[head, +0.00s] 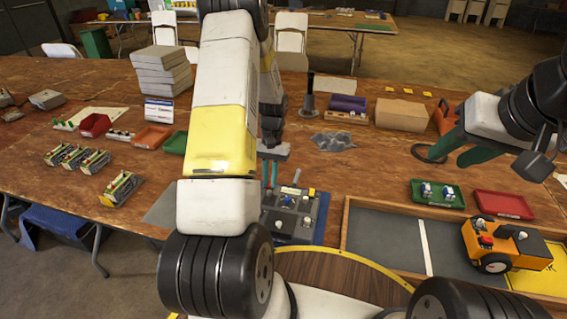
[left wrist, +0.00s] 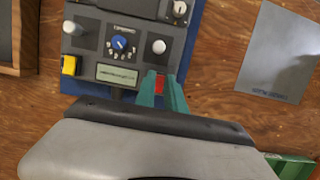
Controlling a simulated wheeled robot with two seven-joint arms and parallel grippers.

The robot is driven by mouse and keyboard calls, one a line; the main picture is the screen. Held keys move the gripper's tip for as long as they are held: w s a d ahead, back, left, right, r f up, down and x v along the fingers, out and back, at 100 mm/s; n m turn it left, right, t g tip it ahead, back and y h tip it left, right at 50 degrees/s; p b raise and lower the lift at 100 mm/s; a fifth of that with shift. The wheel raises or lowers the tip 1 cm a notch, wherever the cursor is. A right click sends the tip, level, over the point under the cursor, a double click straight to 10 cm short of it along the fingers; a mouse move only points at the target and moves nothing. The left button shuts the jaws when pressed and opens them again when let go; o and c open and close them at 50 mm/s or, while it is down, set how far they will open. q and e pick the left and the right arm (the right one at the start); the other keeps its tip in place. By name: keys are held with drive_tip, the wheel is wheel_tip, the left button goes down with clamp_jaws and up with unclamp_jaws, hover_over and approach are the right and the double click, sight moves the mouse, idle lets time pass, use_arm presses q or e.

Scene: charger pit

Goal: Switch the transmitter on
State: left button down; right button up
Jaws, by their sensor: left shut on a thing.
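The transmitter (head: 299,222) is a grey box with an antenna, knobs and sticks, lying on a blue mat on the table. In the left wrist view its panel (left wrist: 88,50) shows a blue dial, a small display, a yellow button and white-topped sticks. A red switch (left wrist: 160,82) sits at the panel's near edge. My left gripper (head: 268,184) points down at the transmitter. In the left wrist view its green fingers (left wrist: 161,93) are shut around the red switch. My right gripper (head: 450,157) is open and empty above the table at the right.
A wooden-rimmed pit (head: 386,238) at the right holds an orange vehicle (head: 490,240). Green (head: 420,195) and red (head: 490,207) trays stand behind it. Several small boards (head: 78,158) lie at the left. A cardboard box (head: 401,114) stands farther back.

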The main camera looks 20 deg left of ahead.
use_arm(q)
drive_tip(key=c, duration=1.4)
unclamp_jaws()
drive_tip(key=shift+r, duration=0.1)
drive_tip(key=v, duration=0.7)
drive_tip(key=shift+r, duration=0.25)
drive_tip(key=shift+w, duration=0.1)
